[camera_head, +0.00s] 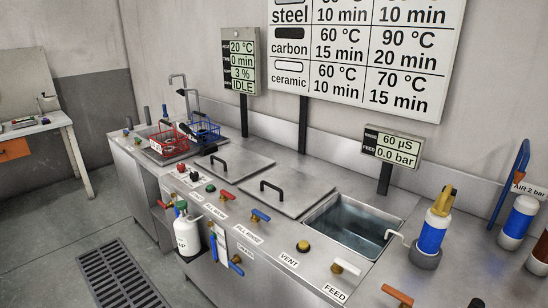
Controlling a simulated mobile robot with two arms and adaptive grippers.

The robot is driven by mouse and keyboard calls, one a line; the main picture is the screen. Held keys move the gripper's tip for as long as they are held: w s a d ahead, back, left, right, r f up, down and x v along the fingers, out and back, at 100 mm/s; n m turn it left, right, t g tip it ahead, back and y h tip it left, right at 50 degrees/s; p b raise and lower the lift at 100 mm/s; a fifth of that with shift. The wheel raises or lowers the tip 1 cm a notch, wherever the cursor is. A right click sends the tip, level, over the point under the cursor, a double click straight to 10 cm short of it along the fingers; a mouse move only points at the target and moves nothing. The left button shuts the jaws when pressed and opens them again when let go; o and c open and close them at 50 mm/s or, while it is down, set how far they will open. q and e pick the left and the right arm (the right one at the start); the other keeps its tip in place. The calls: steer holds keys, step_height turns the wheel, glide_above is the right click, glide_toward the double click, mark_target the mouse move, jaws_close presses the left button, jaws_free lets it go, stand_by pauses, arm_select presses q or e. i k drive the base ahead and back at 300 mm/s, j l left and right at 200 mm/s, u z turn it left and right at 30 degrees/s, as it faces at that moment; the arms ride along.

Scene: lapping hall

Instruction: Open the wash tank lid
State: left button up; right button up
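Two flat steel lids with black bar handles lie shut on the steel counter. The left lid (243,156) has its handle (218,162) near its front left corner. The middle lid (300,184) has its handle (272,189) toward its front left edge and lies just left of an open tank (352,224). A label reading like "FILL WASH" (216,211) is on the front panel below them. No label on the lids themselves shows, so I cannot tell for certain which is the wash tank's. Neither of my grippers is in view.
Red (169,142) and blue (205,131) wire baskets stand at the counter's far left. Valve handles and buttons line the front edge. A white bottle (187,235) hangs in front. A blue-and-yellow bottle (432,234) stands at the right. A display (240,62) reads 20 °C, IDLE.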

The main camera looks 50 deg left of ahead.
mark_target(234, 163)
steer(key=u, duration=1.8)
steer(key=i+j+u, duration=0.2)
steer(key=i+j, duration=0.2)
steer(key=i+j+u, duration=0.2)
steer(key=i+j, duration=0.15)
steer(key=i, duration=0.15)
